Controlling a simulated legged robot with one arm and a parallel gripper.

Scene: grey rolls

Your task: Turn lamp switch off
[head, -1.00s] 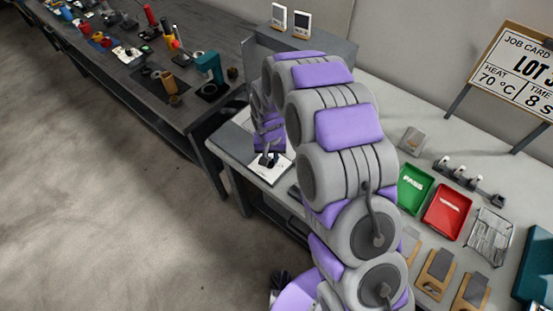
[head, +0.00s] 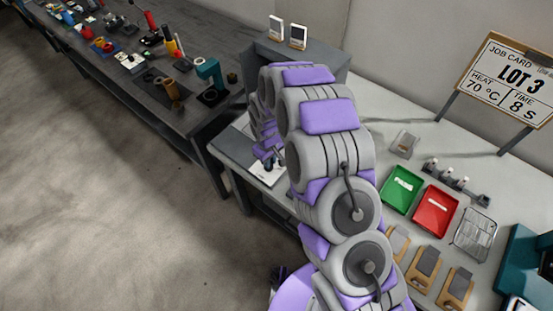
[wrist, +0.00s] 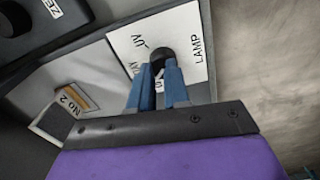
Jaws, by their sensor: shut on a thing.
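The lamp switch is a small black knob (wrist: 162,55) on a white plate (wrist: 187,32) marked "LAMP" and "UV" in the wrist view. My gripper (wrist: 164,65) has its two blue fingers at the knob, shut on it. The fingers hide part of the knob and some of the plate's lettering. In the head view the white plate (head: 268,175) lies at the left end of the bench, with my gripper (head: 269,163) over it and the knob hidden.
A slot labelled "NO 2" (wrist: 68,105) and a dark knob housing (wrist: 30,25) are beside the plate. On the bench are a green tray (head: 402,187), a red tray (head: 436,211), a wire basket (head: 475,234) and a job card board (head: 505,80).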

